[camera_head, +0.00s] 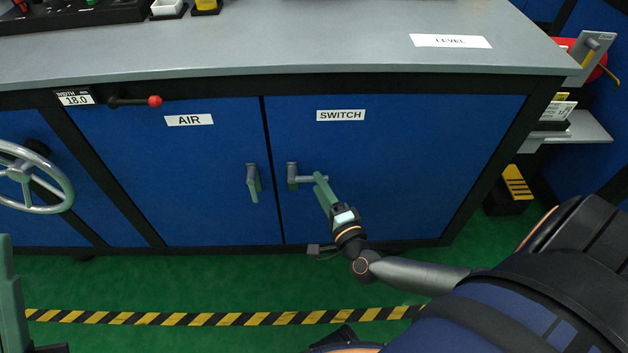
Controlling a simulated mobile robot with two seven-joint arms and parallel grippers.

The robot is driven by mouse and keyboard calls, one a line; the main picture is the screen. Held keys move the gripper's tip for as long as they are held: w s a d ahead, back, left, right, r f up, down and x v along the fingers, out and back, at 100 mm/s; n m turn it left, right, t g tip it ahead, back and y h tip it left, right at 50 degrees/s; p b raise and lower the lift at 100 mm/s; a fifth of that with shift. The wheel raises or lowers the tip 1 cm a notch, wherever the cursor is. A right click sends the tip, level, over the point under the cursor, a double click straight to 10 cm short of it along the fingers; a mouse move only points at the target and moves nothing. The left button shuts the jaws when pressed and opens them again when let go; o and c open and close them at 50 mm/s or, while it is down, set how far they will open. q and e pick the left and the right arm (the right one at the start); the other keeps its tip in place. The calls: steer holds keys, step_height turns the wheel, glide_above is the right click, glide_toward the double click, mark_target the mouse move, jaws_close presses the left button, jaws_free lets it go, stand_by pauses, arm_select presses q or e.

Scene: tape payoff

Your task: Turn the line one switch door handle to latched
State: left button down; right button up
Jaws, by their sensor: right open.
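The blue switch door (400,165) carries a "SWITCH" label and a grey handle (303,180) near its left edge. The handle's lever lies about level and points right from its mount. My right gripper (321,178) is open, with its green fingers at the free right end of the lever; whether they touch it I cannot tell. Part of my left gripper (12,300), a green finger, shows at the lower left edge, far from the handle; its opening is not visible.
The air door (190,170) on the left has a similar handle (253,182) hanging down. A red-knobbed lever (135,101) and a handwheel (35,176) stand out further left. The grey worktop (300,45) overhangs the doors. Striped tape (220,318) crosses the green floor.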

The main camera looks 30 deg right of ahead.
steer(key=shift+w+d+b, duration=0.15)
steer(key=shift+w, duration=0.7)
steer(key=shift+w+d+b, duration=0.15)
steer(key=shift+w, duration=0.7)
jaws_close()
